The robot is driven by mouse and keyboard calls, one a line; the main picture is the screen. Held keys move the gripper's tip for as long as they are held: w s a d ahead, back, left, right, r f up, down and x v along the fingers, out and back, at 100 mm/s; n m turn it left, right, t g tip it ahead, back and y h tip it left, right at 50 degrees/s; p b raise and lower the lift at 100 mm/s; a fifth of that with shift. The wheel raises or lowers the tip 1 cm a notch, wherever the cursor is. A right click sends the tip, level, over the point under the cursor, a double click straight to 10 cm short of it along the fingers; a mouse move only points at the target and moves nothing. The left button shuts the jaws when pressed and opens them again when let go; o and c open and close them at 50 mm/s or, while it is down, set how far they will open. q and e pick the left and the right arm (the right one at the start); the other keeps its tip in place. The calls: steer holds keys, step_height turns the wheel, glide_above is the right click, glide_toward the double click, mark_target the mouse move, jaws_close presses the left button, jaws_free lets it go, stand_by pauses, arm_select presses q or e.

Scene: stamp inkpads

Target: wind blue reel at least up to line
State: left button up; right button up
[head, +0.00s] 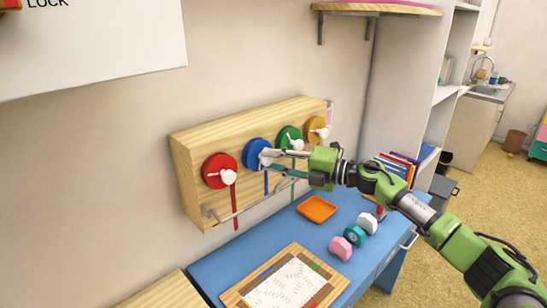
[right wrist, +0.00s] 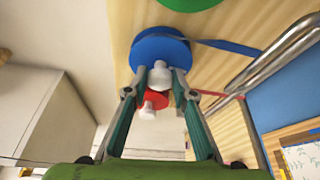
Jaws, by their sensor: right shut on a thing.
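The blue reel (head: 253,147) is mounted on the front of a wooden board (head: 190,190), between the red and green reels. Its blue ribbon (head: 266,183) hangs below it. In the right wrist view, the blue reel (right wrist: 150,48) shows with its ribbon (right wrist: 228,46) running off to the right. My right gripper (head: 268,158) is at the blue reel, shut on its white knob (right wrist: 160,76), with one finger on each side in the right wrist view (right wrist: 160,82). I cannot make out a line on the board. My left gripper is not in view.
Red (head: 215,166), green (head: 286,135) and yellow (head: 314,127) reels share the board. A metal bar (head: 250,204) runs along its lower front. On the blue table (head: 225,268) are an orange tray (head: 317,208), several small stamp-like items (head: 341,247) and a wooden-framed sheet (head: 290,284).

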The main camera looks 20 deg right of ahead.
steer(key=shift+n, duration=0.5)
steer(key=o, duration=1.1)
steer(key=v, duration=1.2)
steer(key=shift+r, duration=0.2)
steer(key=shift+a, duration=0.1)
